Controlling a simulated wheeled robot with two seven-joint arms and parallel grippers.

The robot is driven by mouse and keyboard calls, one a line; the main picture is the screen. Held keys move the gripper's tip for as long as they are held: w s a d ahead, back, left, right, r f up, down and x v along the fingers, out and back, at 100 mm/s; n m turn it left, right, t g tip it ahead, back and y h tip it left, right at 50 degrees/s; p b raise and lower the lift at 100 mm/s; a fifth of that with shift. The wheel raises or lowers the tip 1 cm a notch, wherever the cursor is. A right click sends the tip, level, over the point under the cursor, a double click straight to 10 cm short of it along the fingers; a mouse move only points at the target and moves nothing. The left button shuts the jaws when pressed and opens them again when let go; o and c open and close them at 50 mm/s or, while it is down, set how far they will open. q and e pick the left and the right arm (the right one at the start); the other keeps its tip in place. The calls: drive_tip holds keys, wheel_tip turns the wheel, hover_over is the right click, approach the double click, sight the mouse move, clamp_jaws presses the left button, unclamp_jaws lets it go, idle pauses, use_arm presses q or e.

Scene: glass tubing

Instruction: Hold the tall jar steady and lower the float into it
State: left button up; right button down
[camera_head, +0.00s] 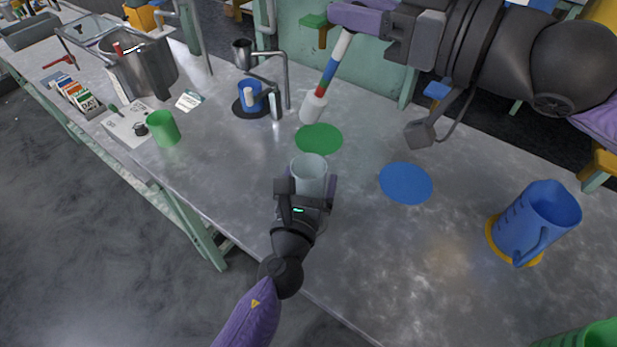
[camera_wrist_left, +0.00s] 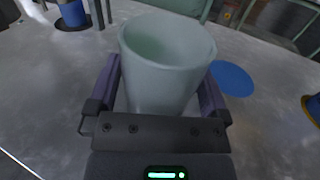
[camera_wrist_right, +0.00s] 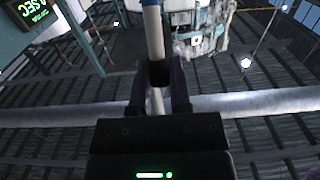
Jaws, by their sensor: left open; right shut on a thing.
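The tall jar (camera_head: 309,167) is pale, translucent and open at the top, standing upright on the bench. My left gripper (camera_head: 307,188) is open with its fingers on either side of the jar; the left wrist view also shows the jar (camera_wrist_left: 165,65) between them. The float (camera_head: 328,75) is a thin stem banded white, blue and red with a wide white bulb at its lower end. My right gripper (camera_head: 345,26) is shut on the stem's upper end, and the float hangs slightly tilted, beyond the jar. The stem also shows in the right wrist view (camera_wrist_right: 154,35).
A green disc (camera_head: 319,138) lies beyond the jar and a blue disc (camera_head: 406,183) to its right. A blue pitcher (camera_head: 540,220) stands far right. A green cup (camera_head: 163,129), a blue cup (camera_head: 250,95) and a metal pot (camera_head: 145,70) stand left. The bench between is clear.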

use_arm(q)
drive_tip(key=shift+c, duration=0.3)
drive_tip(key=c, duration=1.1)
drive_tip(key=shift+o, duration=0.2)
use_arm(e)
wheel_tip(320, 180, down, 13)
idle(0.4)
drive_tip(key=shift+c, duration=2.4)
unclamp_jaws()
drive_tip(key=v, duration=1.2)
